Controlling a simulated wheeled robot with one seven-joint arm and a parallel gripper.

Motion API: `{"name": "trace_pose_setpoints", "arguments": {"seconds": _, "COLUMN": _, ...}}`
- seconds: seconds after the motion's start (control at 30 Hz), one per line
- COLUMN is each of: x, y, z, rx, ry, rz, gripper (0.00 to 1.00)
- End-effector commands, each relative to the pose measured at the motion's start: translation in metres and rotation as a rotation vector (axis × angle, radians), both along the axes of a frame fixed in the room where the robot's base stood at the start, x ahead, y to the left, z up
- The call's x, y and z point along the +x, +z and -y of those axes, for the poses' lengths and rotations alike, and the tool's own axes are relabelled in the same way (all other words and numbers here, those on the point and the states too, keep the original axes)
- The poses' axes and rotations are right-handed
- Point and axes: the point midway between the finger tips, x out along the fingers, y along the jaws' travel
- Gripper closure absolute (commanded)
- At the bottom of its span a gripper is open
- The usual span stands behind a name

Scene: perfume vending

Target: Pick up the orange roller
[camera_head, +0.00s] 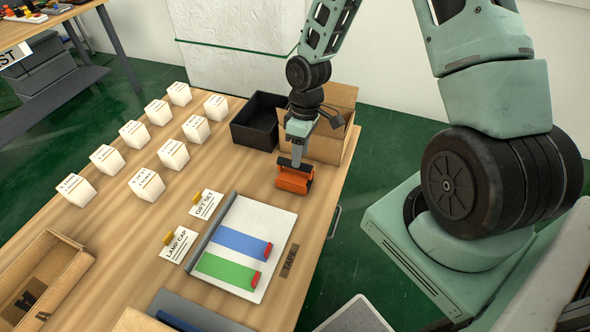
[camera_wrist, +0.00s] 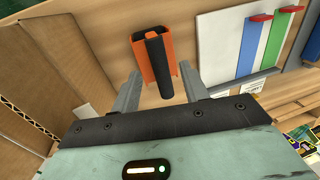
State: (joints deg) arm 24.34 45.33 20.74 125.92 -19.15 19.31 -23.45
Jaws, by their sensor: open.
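The orange roller (camera_head: 293,181) is on the wooden table, near its right edge and in front of the boxes. In the wrist view its orange body (camera_wrist: 140,62) and black handle (camera_wrist: 156,68) show, with the handle reaching toward me between the fingers. My gripper (camera_head: 297,158) is just above the roller and points down. In the wrist view my gripper (camera_wrist: 160,73) is open, with one grey finger on each side of the handle. I cannot tell whether either finger touches it.
A black bin (camera_head: 258,124) and an open cardboard box (camera_head: 334,144) stand just behind the roller. A white board (camera_head: 272,219) with blue and green strips lies in front. Several white boxes (camera_head: 147,184) stand to the left.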

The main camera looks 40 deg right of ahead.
Motion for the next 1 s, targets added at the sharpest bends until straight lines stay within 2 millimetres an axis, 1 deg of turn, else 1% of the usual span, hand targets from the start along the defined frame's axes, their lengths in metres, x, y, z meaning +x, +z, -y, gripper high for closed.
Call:
{"name": "trace_pose_setpoints", "arguments": {"seconds": 0.07, "x": -0.001, "y": -0.006, "z": -0.001, "rx": 0.0, "ry": 0.002, "rz": -0.005, "gripper": 0.55}}
{"name": "trace_pose_setpoints", "arguments": {"seconds": 0.3, "x": -0.004, "y": -0.037, "z": -0.007, "rx": 0.0, "ry": 0.002, "rz": -0.005, "gripper": 0.55}}
{"name": "trace_pose_setpoints", "arguments": {"seconds": 0.4, "x": -0.004, "y": -0.045, "z": -0.008, "rx": 0.001, "ry": 0.001, "rz": -0.003, "gripper": 0.55}}
{"name": "trace_pose_setpoints", "arguments": {"seconds": 0.67, "x": -0.004, "y": -0.049, "z": -0.008, "rx": -0.001, "ry": 0.0, "rz": -0.001, "gripper": 0.55}}
{"name": "trace_pose_setpoints", "arguments": {"seconds": 0.7, "x": -0.004, "y": -0.049, "z": -0.008, "rx": -0.001, "ry": 0.0, "rz": -0.001, "gripper": 0.61}}
{"name": "trace_pose_setpoints", "arguments": {"seconds": 0.77, "x": -0.004, "y": -0.049, "z": -0.008, "rx": -0.001, "ry": 0.0, "rz": -0.001, "gripper": 0.78}}
{"name": "trace_pose_setpoints", "arguments": {"seconds": 0.8, "x": -0.004, "y": -0.049, "z": -0.008, "rx": -0.001, "ry": 0.0, "rz": -0.001, "gripper": 0.89}}
{"name": "trace_pose_setpoints", "arguments": {"seconds": 0.83, "x": -0.004, "y": -0.049, "z": -0.008, "rx": -0.001, "ry": 0.0, "rz": -0.001, "gripper": 0.97}}
{"name": "trace_pose_setpoints", "arguments": {"seconds": 0.87, "x": -0.004, "y": -0.049, "z": -0.008, "rx": -0.001, "ry": 0.0, "rz": -0.001, "gripper": 0.99}}
{"name": "trace_pose_setpoints", "arguments": {"seconds": 1.0, "x": -0.004, "y": -0.048, "z": -0.008, "rx": 0.0, "ry": 0.0, "rz": 0.0, "gripper": 0.99}}
